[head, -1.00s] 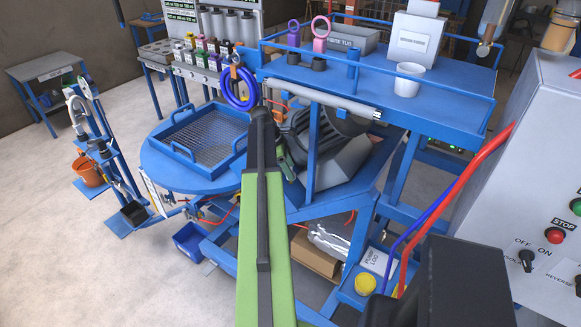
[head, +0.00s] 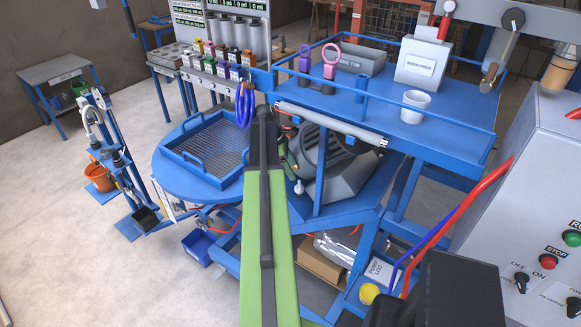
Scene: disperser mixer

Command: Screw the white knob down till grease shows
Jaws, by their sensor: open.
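A small white knob (head: 299,187) shows low at the left end of the grey ribbed motor (head: 340,172), under the blue frame. It is tiny in the head view, and I cannot make out its thread or any grease. My green and black arm reaches forward up the middle of the view, and its far end lies left of the motor. My gripper's jaws cannot be made out there; the arm hides them. The knob shows just right of the arm.
A round blue table with a mesh tray (head: 217,180) stands left of the arm. A blue railed shelf (head: 455,124) with a white cup (head: 415,106) stands above and right of the motor. A control box (head: 535,205) is at the right. Pale floor is open at the left.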

